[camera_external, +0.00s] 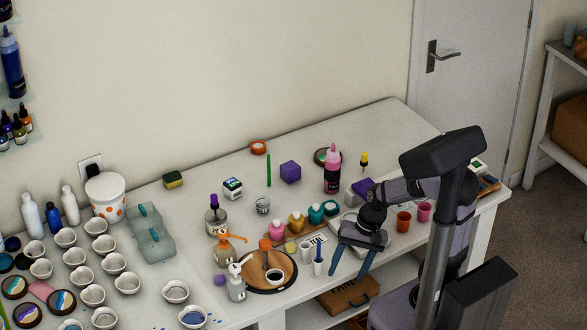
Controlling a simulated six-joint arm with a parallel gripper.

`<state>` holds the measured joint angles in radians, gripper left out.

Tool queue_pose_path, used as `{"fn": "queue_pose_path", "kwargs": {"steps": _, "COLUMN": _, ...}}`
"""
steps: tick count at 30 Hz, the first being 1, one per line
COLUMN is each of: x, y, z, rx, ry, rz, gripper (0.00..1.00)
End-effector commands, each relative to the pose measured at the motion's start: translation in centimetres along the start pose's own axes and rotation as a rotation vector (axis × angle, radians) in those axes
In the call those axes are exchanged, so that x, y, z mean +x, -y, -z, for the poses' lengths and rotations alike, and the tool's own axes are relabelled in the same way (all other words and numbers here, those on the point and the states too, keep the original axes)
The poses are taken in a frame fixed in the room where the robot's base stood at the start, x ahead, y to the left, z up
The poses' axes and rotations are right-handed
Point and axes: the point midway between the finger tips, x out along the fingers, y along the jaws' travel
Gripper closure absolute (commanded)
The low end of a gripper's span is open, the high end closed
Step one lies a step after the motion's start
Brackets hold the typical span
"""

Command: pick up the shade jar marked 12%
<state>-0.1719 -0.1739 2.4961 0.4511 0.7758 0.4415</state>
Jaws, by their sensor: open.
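Several small shade jars stand in a row on a wooden board (283,239) in the middle of the table: a pink jar (277,229), a yellow-orange jar (296,223), a teal jar (316,213) and a darker teal one (331,209) at the right end. Any percentage markings are too small to read, so I cannot tell which jar is marked 12%. My gripper (350,275) is open and empty, fingers pointing down, near the table's front edge. It is to the right of and in front of the jars, apart from them.
A white-and-blue tube (318,261) stands just left of my gripper. A pink bottle (332,170) stands behind the jars. Orange (403,222) and pink cups (424,212) stand right.

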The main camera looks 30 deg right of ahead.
Motion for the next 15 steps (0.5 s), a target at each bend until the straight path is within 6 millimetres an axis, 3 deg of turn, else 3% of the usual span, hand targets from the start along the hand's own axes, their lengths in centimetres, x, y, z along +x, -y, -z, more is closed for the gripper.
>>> {"fn": "queue_pose_path", "kwargs": {"steps": 1, "x": 1.1, "y": 1.9, "z": -1.1, "rx": 0.093, "ry": 0.033, "rz": 0.056, "gripper": 0.44}}
{"fn": "queue_pose_path", "kwargs": {"steps": 7, "x": 1.5, "y": 9.5, "z": -6.6, "rx": 0.509, "ry": 0.250, "rz": 0.239, "gripper": 0.44}}
{"fn": "queue_pose_path", "kwargs": {"steps": 12, "x": 0.0, "y": 15.3, "z": -11.7, "rx": 0.843, "ry": 0.519, "rz": 0.320, "gripper": 0.44}}
{"fn": "queue_pose_path", "kwargs": {"steps": 15, "x": -1.3, "y": 17.6, "z": -14.0, "rx": 0.985, "ry": 0.657, "rz": 0.327, "gripper": 0.44}}
